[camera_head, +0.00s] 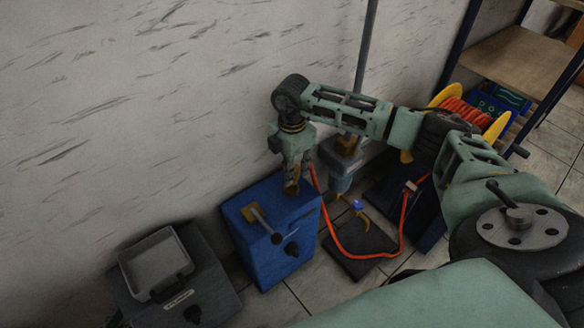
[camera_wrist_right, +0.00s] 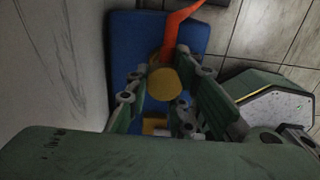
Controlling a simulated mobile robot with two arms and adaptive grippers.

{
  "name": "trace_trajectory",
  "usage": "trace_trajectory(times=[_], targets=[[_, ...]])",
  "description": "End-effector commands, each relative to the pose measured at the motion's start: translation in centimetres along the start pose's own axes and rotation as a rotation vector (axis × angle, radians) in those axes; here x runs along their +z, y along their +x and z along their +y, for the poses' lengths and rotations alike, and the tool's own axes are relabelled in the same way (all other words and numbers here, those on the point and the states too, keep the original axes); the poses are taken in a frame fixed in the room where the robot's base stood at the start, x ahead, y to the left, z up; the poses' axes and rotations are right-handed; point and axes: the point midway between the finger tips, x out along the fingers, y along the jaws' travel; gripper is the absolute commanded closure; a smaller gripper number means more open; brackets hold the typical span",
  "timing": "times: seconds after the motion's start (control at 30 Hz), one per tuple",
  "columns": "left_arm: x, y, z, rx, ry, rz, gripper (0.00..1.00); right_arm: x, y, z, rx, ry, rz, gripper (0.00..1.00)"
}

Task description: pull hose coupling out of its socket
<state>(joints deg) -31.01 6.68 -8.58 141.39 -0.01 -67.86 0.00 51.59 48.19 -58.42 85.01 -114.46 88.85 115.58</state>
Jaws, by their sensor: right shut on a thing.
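The brass-coloured hose coupling (camera_head: 292,188) is at the top of the blue box (camera_head: 275,238), near its back right edge. In the right wrist view the coupling (camera_wrist_right: 164,84) lies between my fingers, with the orange hose (camera_wrist_right: 172,40) running from it. My right gripper (camera_head: 292,178) points down and is shut on the coupling. The socket is hidden under the coupling and fingers; I cannot tell whether the coupling is still seated in it. My left gripper is not in view.
A lever with a wooden-coloured part (camera_head: 260,220) sits on the blue box. A grey case (camera_head: 180,290) stands to its left, close to the wall. The orange hose (camera_head: 345,246) loops over a dark floor plate (camera_head: 360,250) towards a yellow-flanged reel (camera_head: 440,97). A shelf stands behind.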

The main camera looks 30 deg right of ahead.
Motion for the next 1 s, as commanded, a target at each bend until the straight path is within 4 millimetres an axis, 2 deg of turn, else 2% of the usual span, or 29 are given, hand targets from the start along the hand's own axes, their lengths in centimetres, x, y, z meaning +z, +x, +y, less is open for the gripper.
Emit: trace_trajectory(times=[1.0], targets=[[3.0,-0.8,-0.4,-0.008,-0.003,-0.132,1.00,0.0,-0.7,0.0,0.001,0.000,0.000,1.00]])
